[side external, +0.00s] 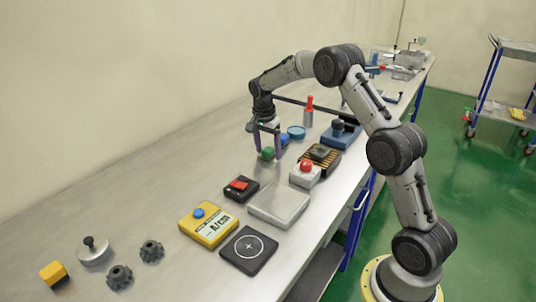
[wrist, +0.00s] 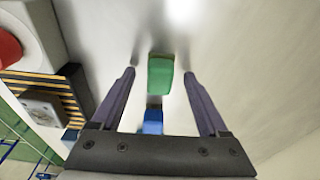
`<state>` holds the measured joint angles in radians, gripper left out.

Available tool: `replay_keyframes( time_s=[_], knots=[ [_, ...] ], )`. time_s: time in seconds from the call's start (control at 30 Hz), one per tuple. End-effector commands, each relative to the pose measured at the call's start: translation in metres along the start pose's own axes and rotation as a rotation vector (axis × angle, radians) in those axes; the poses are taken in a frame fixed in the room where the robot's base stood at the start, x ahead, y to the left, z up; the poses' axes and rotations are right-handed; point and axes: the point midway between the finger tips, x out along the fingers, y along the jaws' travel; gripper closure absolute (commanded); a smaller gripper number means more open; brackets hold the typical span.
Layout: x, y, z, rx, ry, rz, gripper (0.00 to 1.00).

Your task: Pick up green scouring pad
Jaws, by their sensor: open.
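The green scouring pad (wrist: 160,74) lies on the bench top in the wrist view, between and just beyond the two fingers of my gripper (wrist: 160,78). It looks like a small green block. In the side external view the pad (side external: 268,153) shows low between the fingers of my gripper (side external: 265,156). My gripper points down and is open, with a gap on both sides of the pad. I cannot tell exactly how high the fingertips are above the bench.
A blue object (wrist: 153,120) sits close to the pad. A red-button box (side external: 305,175), a striped block (side external: 320,158) and a grey plate (side external: 279,205) stand to the right and front. A blue round lid (side external: 296,132) and red bottle (side external: 309,110) are behind. The bench left of my gripper is clear.

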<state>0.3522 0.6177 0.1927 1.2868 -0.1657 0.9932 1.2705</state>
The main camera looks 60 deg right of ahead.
Motion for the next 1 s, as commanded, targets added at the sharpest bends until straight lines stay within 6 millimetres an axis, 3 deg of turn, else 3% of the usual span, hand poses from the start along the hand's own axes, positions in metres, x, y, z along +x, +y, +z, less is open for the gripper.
replay_keyframes(
  time_s=[0.27,0.7,1.0],
  knots=[
    [0.0035,0.0002,0.0001,0.000,0.000,0.001,0.22],
    [0.0030,0.0001,0.0001,0.000,0.000,0.000,1.00],
    [0.0023,-0.0001,-0.0001,0.000,0.001,-0.001,1.00]
  ],
)
